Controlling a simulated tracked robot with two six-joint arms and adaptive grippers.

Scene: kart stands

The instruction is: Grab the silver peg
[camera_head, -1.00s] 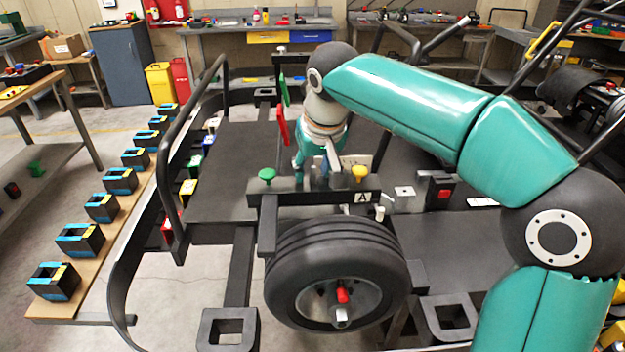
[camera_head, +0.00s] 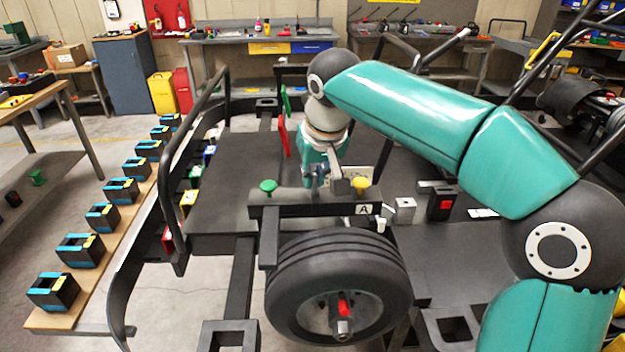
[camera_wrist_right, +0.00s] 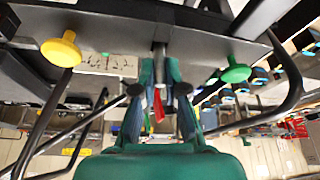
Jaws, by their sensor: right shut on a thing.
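The silver peg (camera_wrist_right: 160,55) shows in the right wrist view, a narrow grey metal piece at the dark bar's edge. My right gripper (camera_wrist_right: 159,78) has its fingers on both sides of it and is shut on it. In the head view my right gripper (camera_head: 327,178) points down behind the bar marked A (camera_head: 310,213), between the green knob (camera_head: 268,186) and the yellow knob (camera_head: 360,184). There the peg cannot be told apart from the fingers. My left gripper is not in view.
A black wheel (camera_head: 338,285) sits in front of the bar. A silver block (camera_head: 404,208) and a black block with a red face (camera_head: 441,204) stand to the right. Red and green panels (camera_head: 282,138) stand close to my right wrist. A tall black rail (camera_head: 190,140) rises at the left.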

